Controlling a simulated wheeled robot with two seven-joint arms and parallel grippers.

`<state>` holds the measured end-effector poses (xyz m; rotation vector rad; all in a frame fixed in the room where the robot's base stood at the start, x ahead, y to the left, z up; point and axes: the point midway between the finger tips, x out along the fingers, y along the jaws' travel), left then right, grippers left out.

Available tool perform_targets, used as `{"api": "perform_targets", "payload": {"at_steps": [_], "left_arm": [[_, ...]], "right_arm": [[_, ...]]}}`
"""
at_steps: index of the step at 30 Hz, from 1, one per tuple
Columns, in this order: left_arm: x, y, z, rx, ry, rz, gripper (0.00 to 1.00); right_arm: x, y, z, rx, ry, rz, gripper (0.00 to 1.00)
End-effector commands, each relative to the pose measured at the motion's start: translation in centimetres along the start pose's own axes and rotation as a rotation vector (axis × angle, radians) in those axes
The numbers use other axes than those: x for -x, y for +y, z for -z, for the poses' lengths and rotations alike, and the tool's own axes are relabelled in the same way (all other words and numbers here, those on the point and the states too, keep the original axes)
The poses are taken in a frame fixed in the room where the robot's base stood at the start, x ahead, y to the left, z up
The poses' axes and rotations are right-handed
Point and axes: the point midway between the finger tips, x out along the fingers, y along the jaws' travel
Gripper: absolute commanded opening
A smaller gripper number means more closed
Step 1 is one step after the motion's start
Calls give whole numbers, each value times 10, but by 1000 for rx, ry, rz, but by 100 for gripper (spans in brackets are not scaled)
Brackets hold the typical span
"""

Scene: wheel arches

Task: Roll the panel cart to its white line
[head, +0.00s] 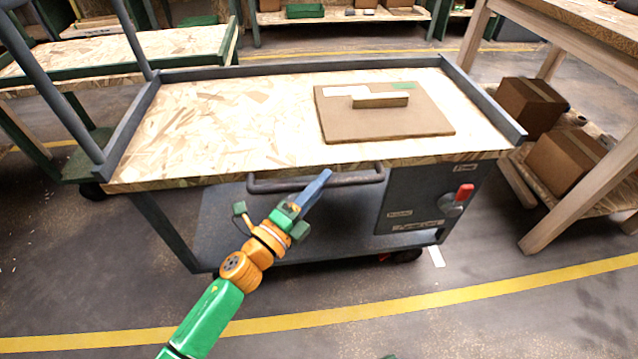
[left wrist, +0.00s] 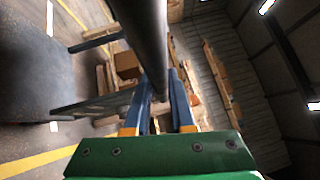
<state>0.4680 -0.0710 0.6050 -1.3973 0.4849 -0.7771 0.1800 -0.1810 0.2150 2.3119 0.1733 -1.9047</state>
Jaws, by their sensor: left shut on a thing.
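The panel cart (head: 215,125) has a chipboard top in a grey metal frame and a lower grey deck. A flat brown panel (head: 385,125) with a raised block lies on its top. A dark handle bar (head: 350,180) runs along the near side. In the left wrist view the bar (left wrist: 150,40) passes between the blue fingers (left wrist: 160,112). A short white line (head: 436,257) shows on the floor by the cart's right wheel, partly hidden by the cart.
A wooden bench (head: 580,150) with boxes below stands close on the right. A green-framed cart (head: 130,50) stands behind left. A yellow floor line (head: 400,308) crosses the clear floor in front.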

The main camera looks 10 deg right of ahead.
Motion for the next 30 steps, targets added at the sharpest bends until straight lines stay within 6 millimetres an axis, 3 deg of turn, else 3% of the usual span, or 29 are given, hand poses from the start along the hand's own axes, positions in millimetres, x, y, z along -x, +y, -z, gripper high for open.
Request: {"api": "perform_targets", "payload": {"at_steps": [8, 9, 12, 21, 30], "left_arm": [[-1, -1, 1, 2, 2, 2, 0], [-1, -1, 1, 2, 2, 2, 28], [0, -1, 1, 2, 1, 2, 52], [2, -1, 0, 2, 0, 0, 52], [60, 0, 1, 4, 1, -2, 52]], "right_arm": [[0, -1, -2, 0, -6, 1, 50], [0, -1, -2, 0, -6, 1, 50], [0, -1, -3, -1, -8, 1, 50], [0, -1, -4, -1, -9, 2, 50], [2, 4, -13, 1, -15, -6, 50]]}}
